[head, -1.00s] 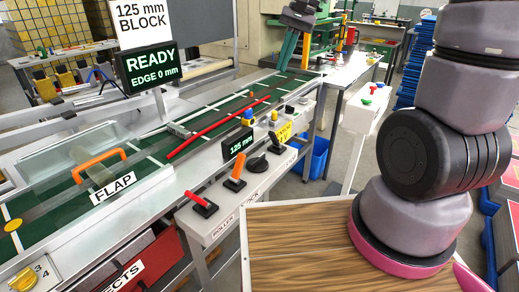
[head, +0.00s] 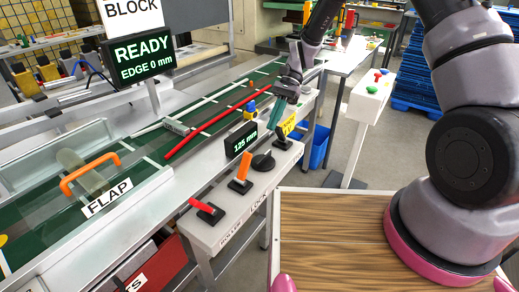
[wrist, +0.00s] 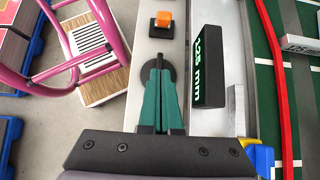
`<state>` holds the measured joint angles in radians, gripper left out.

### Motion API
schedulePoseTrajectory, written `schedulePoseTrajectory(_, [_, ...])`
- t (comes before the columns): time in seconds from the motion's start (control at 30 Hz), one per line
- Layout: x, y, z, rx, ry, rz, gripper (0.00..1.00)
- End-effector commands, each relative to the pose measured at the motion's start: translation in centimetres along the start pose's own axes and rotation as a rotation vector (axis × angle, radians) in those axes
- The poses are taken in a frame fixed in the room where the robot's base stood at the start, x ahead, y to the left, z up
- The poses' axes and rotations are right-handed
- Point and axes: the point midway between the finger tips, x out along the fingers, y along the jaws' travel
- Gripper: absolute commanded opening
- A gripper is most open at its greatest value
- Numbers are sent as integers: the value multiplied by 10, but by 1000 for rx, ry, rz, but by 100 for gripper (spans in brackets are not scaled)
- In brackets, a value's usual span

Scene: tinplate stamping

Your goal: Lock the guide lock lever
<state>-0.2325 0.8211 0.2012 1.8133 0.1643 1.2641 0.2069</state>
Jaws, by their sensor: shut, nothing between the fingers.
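The orange lever (head: 244,167) stands upright, leaning slightly, on a black base on the front rail, by a label reading LOCK (head: 259,202). In the wrist view the orange lever (wrist: 164,19) shows at the top, ahead of my fingertips. My gripper (head: 271,128) has teal fingers that are shut and empty, pointing down over the rail. It is beyond the orange lever, apart from it. In the wrist view my gripper (wrist: 159,62) overlaps a black round knob (wrist: 171,72); I cannot tell whether they touch. The knob (head: 263,162) lies beside the orange lever.
A red lever (head: 206,207) stands nearer on the rail, by the ROLLER label. A 125 mm display (head: 242,140) stands behind the levers, close to my fingers. A READY screen (head: 144,61) stands at left.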

Motion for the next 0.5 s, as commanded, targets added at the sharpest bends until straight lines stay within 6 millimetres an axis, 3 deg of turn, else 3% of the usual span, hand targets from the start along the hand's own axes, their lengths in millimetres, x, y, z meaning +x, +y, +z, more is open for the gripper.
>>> schedulePoseTrajectory(0.5, [11,-1,0,1,-4,2,0])
